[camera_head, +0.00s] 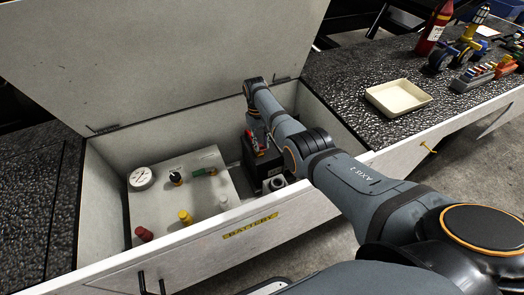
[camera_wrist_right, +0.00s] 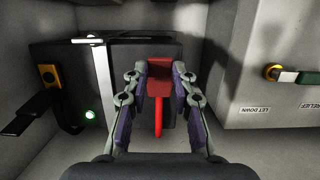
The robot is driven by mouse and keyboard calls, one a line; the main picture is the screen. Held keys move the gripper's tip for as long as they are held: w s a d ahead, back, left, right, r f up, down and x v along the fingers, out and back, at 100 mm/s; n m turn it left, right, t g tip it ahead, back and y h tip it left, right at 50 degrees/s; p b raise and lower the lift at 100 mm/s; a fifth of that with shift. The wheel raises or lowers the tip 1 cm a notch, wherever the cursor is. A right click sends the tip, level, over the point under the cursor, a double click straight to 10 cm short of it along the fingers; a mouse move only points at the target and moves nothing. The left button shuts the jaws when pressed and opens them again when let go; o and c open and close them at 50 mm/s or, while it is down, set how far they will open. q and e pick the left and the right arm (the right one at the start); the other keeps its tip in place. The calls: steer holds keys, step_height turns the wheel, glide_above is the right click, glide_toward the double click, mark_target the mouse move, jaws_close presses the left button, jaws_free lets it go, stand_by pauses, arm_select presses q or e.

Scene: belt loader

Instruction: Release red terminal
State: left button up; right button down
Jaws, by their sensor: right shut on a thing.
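The red terminal (camera_wrist_right: 158,72) is a red block with a red strip hanging down from it, at the front of the black battery (camera_wrist_right: 113,50) in the right wrist view. My right gripper (camera_wrist_right: 159,66) has one finger on each side of the red block and is shut on it. In the head view my right arm reaches into the open battery compartment (camera_head: 108,150), and the right gripper (camera_head: 254,142) is partly hidden behind the arm beside the black battery (camera_head: 262,170). My left gripper is not in view.
A white panel (camera_head: 205,205) with a gauge, knobs and a green handle stands left of the battery. The lid (camera_head: 160,60) is up behind the compartment. A black lever (camera_wrist_right: 35,108) and a green light (camera_wrist_right: 90,114) show at the battery's left. A shallow tray (camera_head: 398,97) sits on the right deck.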

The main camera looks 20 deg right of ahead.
steer(key=shift+w, duration=0.1)
stand_by(0.4)
steer(key=c, duration=1.1)
jaws_free()
steer(key=shift+r, duration=0.1)
steer(key=v, duration=0.7)
steer(key=shift+w+r, duration=0.1)
steer(key=shift+r, duration=0.05)
